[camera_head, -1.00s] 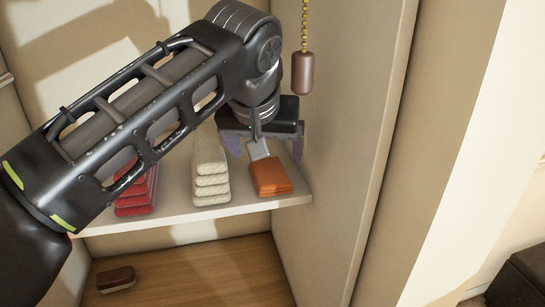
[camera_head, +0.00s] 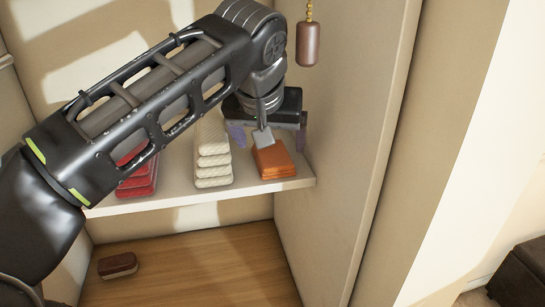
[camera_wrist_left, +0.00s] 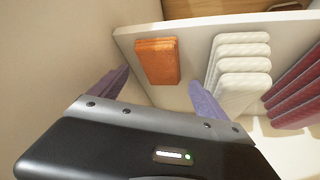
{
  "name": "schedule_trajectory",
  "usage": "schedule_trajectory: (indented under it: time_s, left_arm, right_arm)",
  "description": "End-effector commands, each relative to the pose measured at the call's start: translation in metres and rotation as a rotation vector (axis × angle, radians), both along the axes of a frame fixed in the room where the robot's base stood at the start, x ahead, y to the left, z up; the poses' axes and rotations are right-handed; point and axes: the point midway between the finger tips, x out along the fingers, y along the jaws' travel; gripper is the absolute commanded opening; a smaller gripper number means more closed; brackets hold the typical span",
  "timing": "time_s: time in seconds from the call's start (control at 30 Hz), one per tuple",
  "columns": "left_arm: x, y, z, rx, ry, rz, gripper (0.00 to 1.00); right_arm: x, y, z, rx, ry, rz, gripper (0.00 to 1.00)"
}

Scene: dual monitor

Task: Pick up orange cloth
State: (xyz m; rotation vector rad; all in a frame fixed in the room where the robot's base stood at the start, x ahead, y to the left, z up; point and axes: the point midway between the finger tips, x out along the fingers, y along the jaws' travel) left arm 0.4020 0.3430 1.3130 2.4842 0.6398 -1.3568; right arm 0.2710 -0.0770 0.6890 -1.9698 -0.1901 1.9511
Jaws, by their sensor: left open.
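The orange cloth (camera_head: 273,162) is a folded stack on the pale shelf (camera_head: 245,191), near its front edge and right end. It also shows in the left wrist view (camera_wrist_left: 158,62). My left gripper (camera_head: 269,139) is open, just behind and above the cloth, with its purple fingers spread. In the wrist view the fingers (camera_wrist_left: 160,93) lie to either side of and short of the cloth, with nothing between them. The grey part of my gripper slightly overlaps the cloth's back edge in the head view. My right gripper is not in view.
A stack of cream cloths (camera_head: 212,160) stands left of the orange one, close to a finger in the wrist view. Red cloths (camera_head: 137,180) are further left, partly behind my arm. The cabinet's side panel (camera_head: 345,130) is close on the right. A brown brush-like object (camera_head: 117,265) lies below.

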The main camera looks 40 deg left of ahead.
Motion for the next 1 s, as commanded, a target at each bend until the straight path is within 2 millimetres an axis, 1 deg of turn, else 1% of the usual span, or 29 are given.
schedule_trajectory:
  time_s: [0.2, 0.33, 0.93, 1.0]
  left_arm:
    - [0.014, 0.01, -0.026, 0.001, 0.004, -0.001, 0.86]
    - [0.02, 0.013, -0.036, 0.0, 0.001, -0.001, 0.86]
    - [0.021, 0.014, -0.037, 0.0, 0.0, 0.0, 0.86]
    - [0.02, 0.014, -0.037, 0.0, 0.0, 0.0, 0.81]
  right_arm:
    - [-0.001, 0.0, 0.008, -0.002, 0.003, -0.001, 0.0]
    - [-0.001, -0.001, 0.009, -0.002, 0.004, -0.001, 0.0]
    - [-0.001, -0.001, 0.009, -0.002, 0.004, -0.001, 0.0]
    - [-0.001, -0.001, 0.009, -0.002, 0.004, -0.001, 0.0]
